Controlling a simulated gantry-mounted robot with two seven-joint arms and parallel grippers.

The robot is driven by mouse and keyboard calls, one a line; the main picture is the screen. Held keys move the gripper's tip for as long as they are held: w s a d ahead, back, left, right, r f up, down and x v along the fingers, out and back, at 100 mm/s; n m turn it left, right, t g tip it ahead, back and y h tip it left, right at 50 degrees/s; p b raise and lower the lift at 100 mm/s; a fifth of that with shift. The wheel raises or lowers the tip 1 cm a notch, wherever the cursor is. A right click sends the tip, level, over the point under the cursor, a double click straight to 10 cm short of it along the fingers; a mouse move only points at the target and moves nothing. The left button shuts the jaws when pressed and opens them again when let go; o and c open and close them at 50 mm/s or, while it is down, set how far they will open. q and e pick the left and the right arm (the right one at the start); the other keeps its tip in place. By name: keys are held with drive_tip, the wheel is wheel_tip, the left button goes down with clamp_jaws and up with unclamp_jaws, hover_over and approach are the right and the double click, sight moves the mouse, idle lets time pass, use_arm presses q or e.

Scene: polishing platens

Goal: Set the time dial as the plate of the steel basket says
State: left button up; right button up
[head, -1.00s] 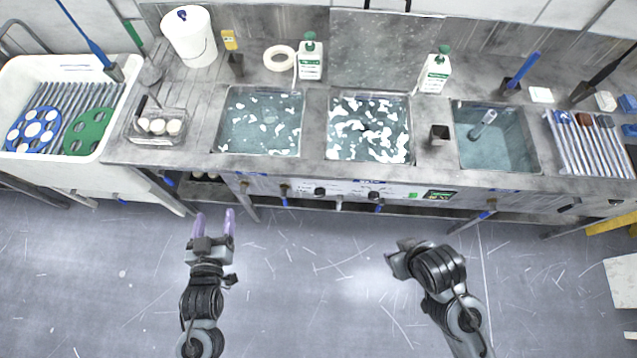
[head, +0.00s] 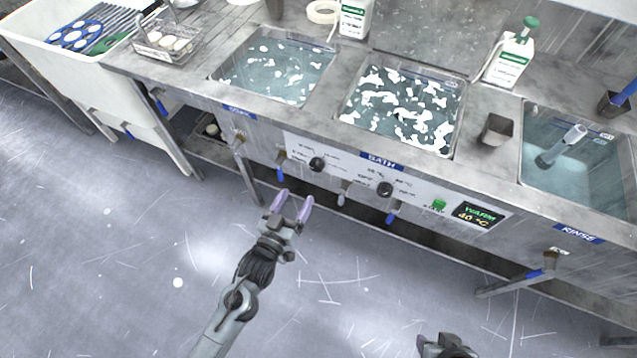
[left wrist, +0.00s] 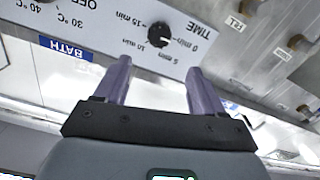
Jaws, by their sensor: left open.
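The time dial (head: 317,164) is a black round knob on the white bath panel. In the left wrist view the dial (left wrist: 160,37) shows upside down, with TIME and 0, 5, 10 and 15 min marks around it; its pointer setting is too small to tell. My left gripper (head: 293,200) is open and empty, in front of and below the panel. In the left wrist view the dial lies beyond the gap between its fingers (left wrist: 159,68), apart from them. The steel basket (head: 146,50) with white round pieces stands on the counter at upper left; its plate is unreadable. My right gripper (head: 445,346) is partly cut off at the bottom edge.
A second black dial (head: 386,189) with temperature marks is right of the time dial. A green button (head: 439,204) and a display (head: 477,215) reading WARM 40 °C are farther right. The floor in front is clear.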

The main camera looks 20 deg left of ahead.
sight(315, 169)
use_arm(q)
drive_tip(key=w+b, duration=0.1)
drive_tip(key=w, duration=0.2)
drive_tip(key=w+d+b, duration=0.1)
drive_tip(key=w, duration=0.3)
drive_tip(key=w+b, duration=0.1)
drive_tip(key=w, duration=0.3)
drive_tip(key=shift+d+f+b, duration=0.15)
drive_tip(key=shift+f+b, duration=0.2)
drive_tip(key=shift+f, duration=0.05)
use_arm(e)
drive_tip(key=f, duration=0.4)
drive_tip(key=shift+d+f, duration=0.2)
use_arm(q)
drive_tip(key=shift+s, duration=0.1)
